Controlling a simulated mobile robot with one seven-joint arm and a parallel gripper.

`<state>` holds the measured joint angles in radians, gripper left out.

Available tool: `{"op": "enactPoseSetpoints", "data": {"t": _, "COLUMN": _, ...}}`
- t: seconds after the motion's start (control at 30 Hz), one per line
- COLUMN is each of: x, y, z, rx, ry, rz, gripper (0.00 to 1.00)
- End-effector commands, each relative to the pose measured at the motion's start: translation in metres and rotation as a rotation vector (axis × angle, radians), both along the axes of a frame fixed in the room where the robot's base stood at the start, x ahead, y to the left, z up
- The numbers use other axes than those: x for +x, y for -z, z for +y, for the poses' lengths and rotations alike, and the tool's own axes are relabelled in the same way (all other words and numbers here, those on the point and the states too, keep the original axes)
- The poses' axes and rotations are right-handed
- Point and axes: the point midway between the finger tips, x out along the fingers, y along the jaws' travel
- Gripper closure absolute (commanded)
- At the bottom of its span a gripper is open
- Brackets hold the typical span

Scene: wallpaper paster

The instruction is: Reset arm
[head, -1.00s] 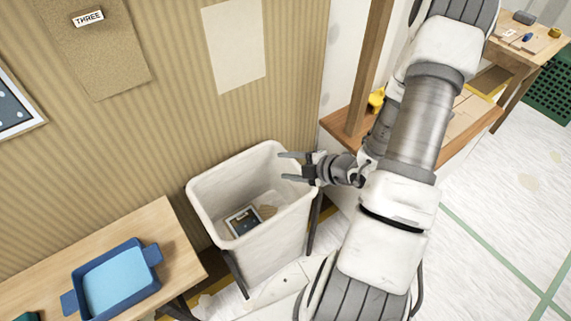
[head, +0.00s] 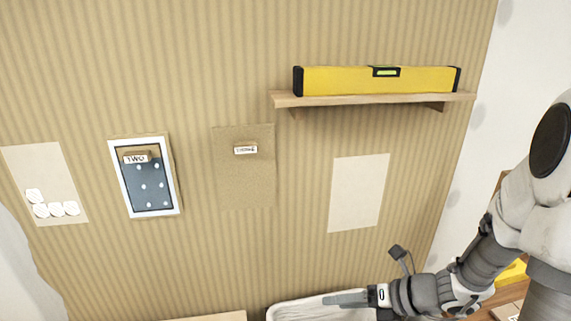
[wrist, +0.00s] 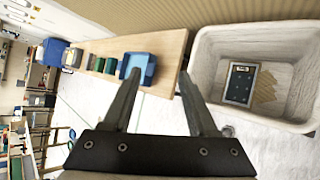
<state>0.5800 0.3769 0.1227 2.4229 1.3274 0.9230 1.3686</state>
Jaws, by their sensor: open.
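My gripper (wrist: 158,103) is open, with nothing between its fingers in the wrist view. In the head view my gripper (head: 352,299) is at the lower right, beside the rim of a white bin (head: 295,310). The bin also shows in the wrist view (wrist: 207,68), to the right of my fingers. Inside it lie a dark panel with pale dots (wrist: 240,84) and a tan piece (wrist: 265,88).
A wooden table (wrist: 165,44) beside the bin carries a blue tray (wrist: 138,68) and several small containers. On the striped wall are a yellow level (head: 345,80) on a shelf (head: 375,98), a framed dotted panel (head: 147,180), a brown sheet (head: 245,185) and a blank pale sheet (head: 357,195).

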Motion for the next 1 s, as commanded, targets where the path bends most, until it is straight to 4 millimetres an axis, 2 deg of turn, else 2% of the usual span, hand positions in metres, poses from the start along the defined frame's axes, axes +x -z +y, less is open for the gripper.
{"op": "enactPoseSetpoints", "data": {"t": 0.03, "x": -0.005, "y": -0.016, "z": 0.009, "rx": -0.066, "ry": -0.108, "rz": -0.068, "gripper": 0.41}}
{"op": "enactPoseSetpoints", "data": {"t": 0.2, "x": -0.028, "y": -0.050, "z": 0.029, "rx": -0.276, "ry": -0.470, "rz": -0.286, "gripper": 0.41}}
{"op": "enactPoseSetpoints", "data": {"t": 0.47, "x": -0.062, "y": -0.097, "z": 0.043, "rx": -0.587, "ry": -1.035, "rz": -0.618, "gripper": 0.41}}
{"op": "enactPoseSetpoints", "data": {"t": 0.77, "x": -0.092, "y": -0.156, "z": 0.037, "rx": -0.951, "ry": -1.696, "rz": -0.968, "gripper": 0.41}}
{"op": "enactPoseSetpoints", "data": {"t": 1.0, "x": -0.110, "y": -0.206, "z": 0.018, "rx": -1.241, "ry": -2.190, "rz": -1.163, "gripper": 0.41}}
